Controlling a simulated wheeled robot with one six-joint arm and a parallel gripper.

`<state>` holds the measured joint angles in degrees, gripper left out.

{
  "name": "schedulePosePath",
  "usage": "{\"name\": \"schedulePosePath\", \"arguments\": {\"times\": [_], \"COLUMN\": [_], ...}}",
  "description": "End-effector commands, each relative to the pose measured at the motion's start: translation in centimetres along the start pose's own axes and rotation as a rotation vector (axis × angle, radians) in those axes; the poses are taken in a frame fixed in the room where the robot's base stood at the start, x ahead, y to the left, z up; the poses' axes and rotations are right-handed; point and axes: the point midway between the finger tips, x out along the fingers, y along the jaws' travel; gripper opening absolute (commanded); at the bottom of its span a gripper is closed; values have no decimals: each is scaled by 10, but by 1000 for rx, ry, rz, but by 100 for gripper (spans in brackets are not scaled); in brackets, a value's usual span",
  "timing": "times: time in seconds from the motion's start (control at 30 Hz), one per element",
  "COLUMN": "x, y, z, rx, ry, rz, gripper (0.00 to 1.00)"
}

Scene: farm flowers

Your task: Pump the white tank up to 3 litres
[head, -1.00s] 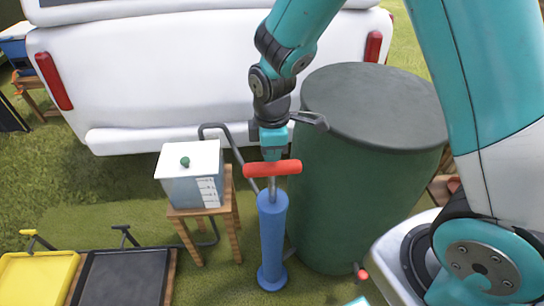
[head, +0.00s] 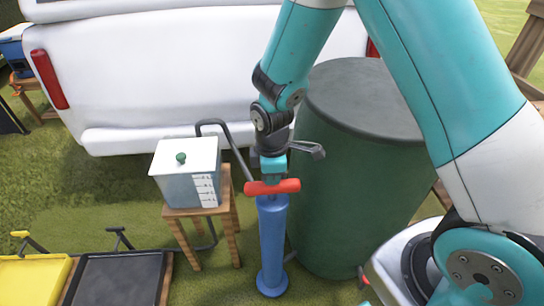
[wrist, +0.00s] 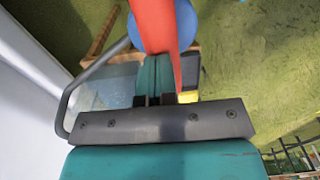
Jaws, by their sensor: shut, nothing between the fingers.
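The white tank (head: 182,190) is a small clear box with a white lid, a green knob on top and a marked scale on its front. I cannot read its level. It stands on a wooden stool (head: 228,205). Right of it stands the upright blue pump (head: 271,243) with a red crossbar handle (head: 272,187). The handle sits low, close to the top of the blue barrel. My gripper (head: 273,172) is shut, pointing down at the middle of the handle, seemingly touching it from above. The wrist view shows the closed fingers (wrist: 155,80) beside the red handle (wrist: 155,25).
A dark green barrel (head: 345,190) stands close right of the pump. A grey hose (head: 240,155) arches between tank and pump. A white vehicle (head: 180,70) is behind. Black (head: 120,280) and yellow (head: 30,285) trays lie at lower left. Grass is open in front of the stool.

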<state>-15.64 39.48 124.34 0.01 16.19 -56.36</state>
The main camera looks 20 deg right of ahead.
Motion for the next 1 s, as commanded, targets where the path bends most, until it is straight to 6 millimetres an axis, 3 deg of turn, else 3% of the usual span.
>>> {"name": "schedulePosePath", "arguments": {"times": [0.1,0.53,0.67,1.0], "x": [10,6,-11,-82], "y": [0,-1,-1,0], "z": [0,0,0,-2], "rx": [0,-1,-2,-4], "ry": [1,0,0,5], "rz": [0,-3,-1,8], "gripper": [0,0,0,0]}}
